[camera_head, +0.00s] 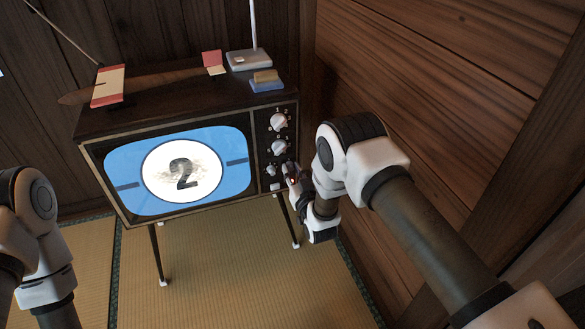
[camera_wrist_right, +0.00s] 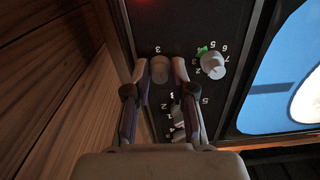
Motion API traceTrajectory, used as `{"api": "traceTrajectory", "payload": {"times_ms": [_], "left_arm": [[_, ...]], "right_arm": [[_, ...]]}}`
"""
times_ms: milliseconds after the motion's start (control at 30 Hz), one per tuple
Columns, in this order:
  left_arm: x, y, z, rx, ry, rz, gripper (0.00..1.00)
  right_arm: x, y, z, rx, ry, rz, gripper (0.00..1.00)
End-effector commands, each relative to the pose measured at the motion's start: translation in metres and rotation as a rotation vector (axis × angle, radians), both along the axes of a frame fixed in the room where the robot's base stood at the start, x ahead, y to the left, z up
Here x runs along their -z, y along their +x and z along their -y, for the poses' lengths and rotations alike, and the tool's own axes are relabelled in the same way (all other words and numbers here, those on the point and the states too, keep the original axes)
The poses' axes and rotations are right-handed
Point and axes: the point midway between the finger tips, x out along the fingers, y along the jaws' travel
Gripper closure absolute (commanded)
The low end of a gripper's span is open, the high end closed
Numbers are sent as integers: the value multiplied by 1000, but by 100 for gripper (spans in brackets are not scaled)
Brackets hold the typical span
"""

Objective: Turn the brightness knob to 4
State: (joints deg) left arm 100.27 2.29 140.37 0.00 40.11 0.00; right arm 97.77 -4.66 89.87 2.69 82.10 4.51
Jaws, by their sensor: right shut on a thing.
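A wood-cased television (camera_head: 190,219) stands on thin legs, its blue screen (camera_head: 120,170) showing a white circle with a "2". Its dark right-hand panel carries white dials (camera_head: 279,121) and a small knob (camera_head: 270,170); no name label is readable. My right gripper (camera_head: 287,171) is at the lower right of this panel. In the right wrist view, its fingers (camera_wrist_right: 161,75) are shut around a small grey knob (camera_wrist_right: 160,68). A second small knob (camera_wrist_right: 212,65), ringed by numbers with a green mark, sits beside it, apart from the fingers. My left gripper is out of view.
A wooden wall (camera_head: 440,90) stands close on the right. On the television top lie a striped item (camera_head: 107,86), a pink-and-cream item (camera_head: 212,62), an antenna box (camera_head: 248,60) and a blue-and-tan block (camera_head: 266,80). Bare tatami (camera_head: 225,270) lies in front.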

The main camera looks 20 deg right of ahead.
Motion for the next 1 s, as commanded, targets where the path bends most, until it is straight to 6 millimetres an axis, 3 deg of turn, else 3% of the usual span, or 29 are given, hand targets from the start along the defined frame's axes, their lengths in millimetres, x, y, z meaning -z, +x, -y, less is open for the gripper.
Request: {"api": "traceTrajectory", "payload": {"times_ms": [1000], "left_arm": [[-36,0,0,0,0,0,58]], "right_arm": [[-1,0,-1,0,944,-33,100]]}}
